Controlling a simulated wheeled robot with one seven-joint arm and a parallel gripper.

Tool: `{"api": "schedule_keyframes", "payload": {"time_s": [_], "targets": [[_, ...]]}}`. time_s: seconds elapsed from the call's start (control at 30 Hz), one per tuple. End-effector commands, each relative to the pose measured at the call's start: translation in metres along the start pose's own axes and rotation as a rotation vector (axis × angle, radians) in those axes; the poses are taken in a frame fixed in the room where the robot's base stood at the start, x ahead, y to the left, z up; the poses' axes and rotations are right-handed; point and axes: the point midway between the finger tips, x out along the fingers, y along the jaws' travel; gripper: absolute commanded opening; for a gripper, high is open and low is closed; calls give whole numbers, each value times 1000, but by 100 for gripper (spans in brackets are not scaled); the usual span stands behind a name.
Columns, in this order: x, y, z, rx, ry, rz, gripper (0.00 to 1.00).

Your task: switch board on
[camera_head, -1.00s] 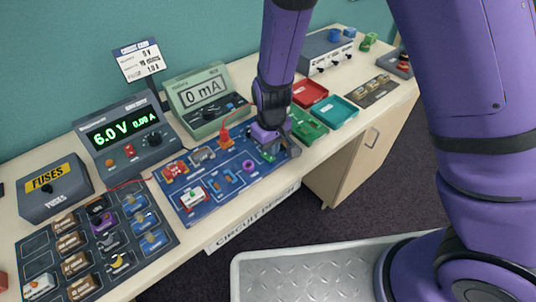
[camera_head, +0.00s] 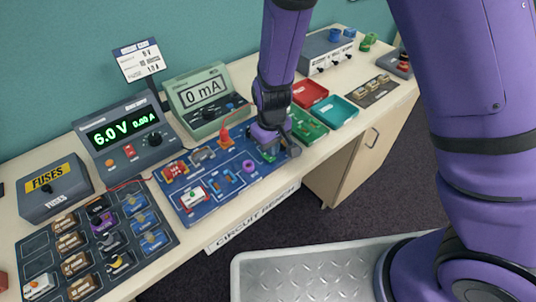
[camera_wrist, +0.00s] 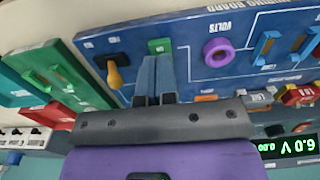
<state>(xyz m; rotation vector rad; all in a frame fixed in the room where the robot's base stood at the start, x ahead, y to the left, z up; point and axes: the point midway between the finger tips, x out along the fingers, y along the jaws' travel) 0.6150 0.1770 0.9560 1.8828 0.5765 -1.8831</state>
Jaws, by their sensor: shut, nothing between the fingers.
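The blue wiring board (camera_head: 228,198) lies on the bench, carrying red, grey, blue and purple parts. It also fills much of the wrist view (camera_wrist: 192,74). My gripper (camera_head: 270,156) is low over the board's right end, hiding part of it. In the wrist view my gripper (camera_wrist: 155,62) is shut and empty, its tips close to a small green part (camera_wrist: 159,45). I cannot tell if they touch. A black part with an orange lever (camera_wrist: 117,73) sits beside the fingers. The power supply (camera_head: 128,131) reads 6.0 V, and the meter (camera_head: 206,97) reads 0 mA.
A dark tray of parts (camera_head: 103,243) and a fuses box (camera_head: 55,193) lie left. A green board (camera_head: 310,128), red tray (camera_head: 309,95) and teal tray (camera_head: 338,110) lie to the right. The bench edge runs in front of the board.

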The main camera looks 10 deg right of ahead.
Motion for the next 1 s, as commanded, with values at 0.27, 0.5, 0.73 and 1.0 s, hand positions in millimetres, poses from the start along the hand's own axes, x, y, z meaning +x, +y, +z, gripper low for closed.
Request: {"api": "schedule_keyframes", "payload": {"time_s": [0.27, 0.5, 0.73, 1.0], "targets": [[0, 0, 0, 0, 0, 0, 0], [0, 0, 0, 0, 0, 0, 0], [2, 0, 0, 0, 0, 0, 0], [6, 0, 0, 0, 0, 0, 0]]}}
